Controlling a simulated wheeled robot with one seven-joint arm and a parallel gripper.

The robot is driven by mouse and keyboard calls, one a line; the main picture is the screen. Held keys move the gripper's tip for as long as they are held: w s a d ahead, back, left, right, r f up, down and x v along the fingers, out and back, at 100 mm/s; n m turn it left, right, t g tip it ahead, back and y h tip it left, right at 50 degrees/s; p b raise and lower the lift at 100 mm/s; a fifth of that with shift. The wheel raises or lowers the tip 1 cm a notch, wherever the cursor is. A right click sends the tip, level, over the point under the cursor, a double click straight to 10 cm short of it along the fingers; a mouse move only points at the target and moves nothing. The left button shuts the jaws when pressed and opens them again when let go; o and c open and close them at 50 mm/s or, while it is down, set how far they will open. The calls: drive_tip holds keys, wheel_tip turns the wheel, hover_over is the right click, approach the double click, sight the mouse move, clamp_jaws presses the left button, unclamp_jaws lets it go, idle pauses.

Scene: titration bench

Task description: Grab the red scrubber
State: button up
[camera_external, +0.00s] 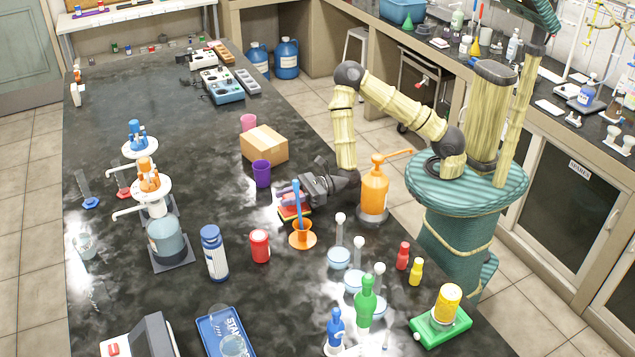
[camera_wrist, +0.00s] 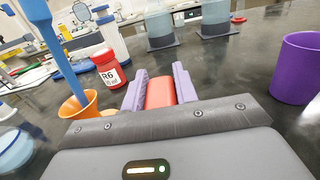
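The red scrubber (camera_wrist: 160,94) shows in the wrist view as a red block between the two purple fingers of my gripper (camera_wrist: 160,85). One finger lies on each side of it, with no clear gap. Whether they press on it cannot be told. In the outside view my gripper (camera_external: 297,194) reaches low over the dark bench, pointing left. Just below its tip is a small flat stack of coloured pads (camera_external: 292,212), with red, yellow and darker edges. The gripper and a blue rod partly hide the stack, and whether the red one is lifted cannot be told.
An orange funnel-shaped holder (camera_external: 302,236) with a blue rod stands close in front of my gripper. A purple cup (camera_external: 262,173), a cardboard box (camera_external: 264,145), an orange pump bottle (camera_external: 374,190) and a red jar (camera_external: 260,245) are nearby. Glass flasks (camera_external: 339,257) stand at the front.

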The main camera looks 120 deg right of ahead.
wheel_tip(320, 180, up, 10)
drive_tip(key=shift+r+p, duration=0.1)
drive_tip(key=shift+p, duration=0.55)
idle(0.6)
